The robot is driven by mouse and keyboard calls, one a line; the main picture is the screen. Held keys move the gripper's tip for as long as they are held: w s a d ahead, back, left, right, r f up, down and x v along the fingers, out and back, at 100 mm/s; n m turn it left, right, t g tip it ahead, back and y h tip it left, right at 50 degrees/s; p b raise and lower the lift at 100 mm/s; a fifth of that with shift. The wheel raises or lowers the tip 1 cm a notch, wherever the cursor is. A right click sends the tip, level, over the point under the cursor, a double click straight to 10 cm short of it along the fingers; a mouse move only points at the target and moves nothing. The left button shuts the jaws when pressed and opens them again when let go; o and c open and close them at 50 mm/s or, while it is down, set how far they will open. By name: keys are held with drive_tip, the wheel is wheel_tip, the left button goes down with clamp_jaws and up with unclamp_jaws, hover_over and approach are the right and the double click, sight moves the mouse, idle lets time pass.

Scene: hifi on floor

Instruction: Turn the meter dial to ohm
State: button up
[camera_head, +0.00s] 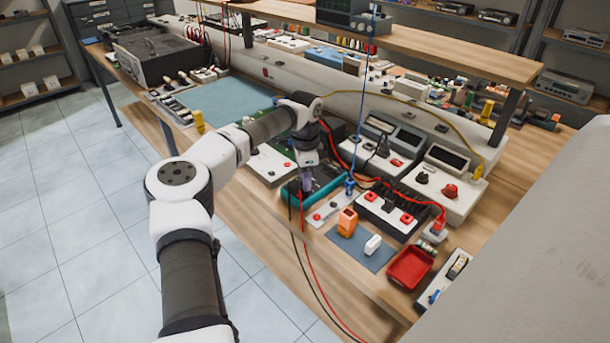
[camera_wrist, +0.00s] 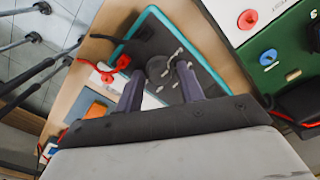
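The meter lies on the workbench with a dark face and a teal rim (camera_head: 345,186); its face also shows in the wrist view (camera_wrist: 203,75). A round dark dial (camera_wrist: 157,67) sits on that face, with pale markings to its right. My gripper (camera_wrist: 160,82) is open, its two purple-grey fingers apart and pointing at the meter on either side of the dial's near edge. I cannot tell whether they touch it. In the head view my gripper (camera_head: 306,185) is over the meter's left part and hides the dial there. The lettering is too small to read.
A white panel with red knobs (camera_head: 325,212) lies beside the meter, with red and black leads (camera_head: 303,245) hanging over the bench edge. An orange device (camera_head: 347,222), a white block (camera_head: 373,245) and a red tray (camera_head: 410,267) stand nearby. Bench instruments (camera_head: 437,190) crowd behind.

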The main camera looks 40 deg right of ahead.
drive_tip(key=c, duration=0.7)
drive_tip(key=shift+c, duration=0.2)
